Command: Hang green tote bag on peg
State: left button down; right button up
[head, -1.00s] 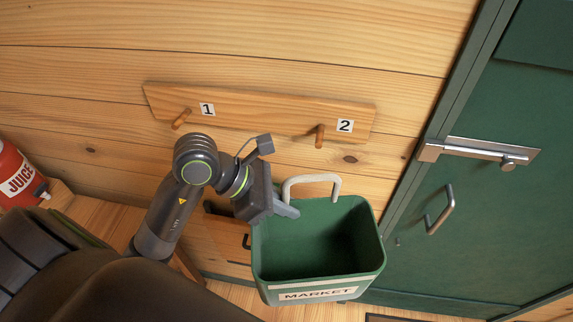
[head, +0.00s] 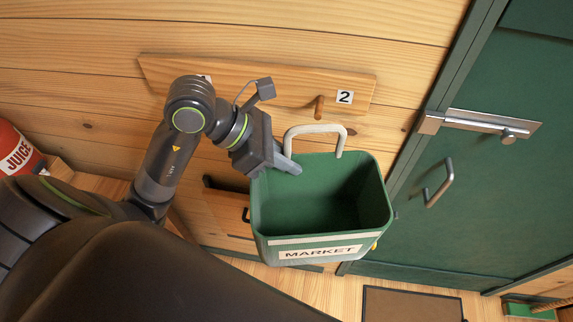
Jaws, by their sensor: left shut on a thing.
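The green tote bag (head: 320,205) looks like an open box with a MARKET label and a pale loop handle (head: 316,129) standing up at its back edge. My left gripper (head: 287,163) is shut at the bag's upper left back edge, beside the handle, and holds the bag up in front of the wall. The wooden peg (head: 319,107) by label 2 sticks out just above the handle; I cannot tell whether they touch. The other peg, by label 1, is hidden behind my left arm. My right gripper is not in view.
The pegs' wooden board (head: 260,86) is fixed to the plank wall. A green door (head: 480,190) with a metal latch (head: 480,125) is at the right. A red JUICE container (head: 18,152) is at the left. A brown mat (head: 410,304) lies on the floor.

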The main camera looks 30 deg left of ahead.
pick_arm(q)
jog(key=shift+w+a+f+b, duration=0.1)
jog(key=shift+w+b, duration=0.2)
jog(key=shift+b, duration=0.45)
jog(key=shift+w, duration=0.2)
jog(key=w+a+f+b, duration=0.1)
jog(key=w+a+b, duration=0.1)
jog(key=w, duration=0.5)
jog(key=shift+a+f, duration=0.15)
jog(key=shift+f, duration=0.2)
dwell(0.7)
jog(key=c, duration=1.4)
grip_release()
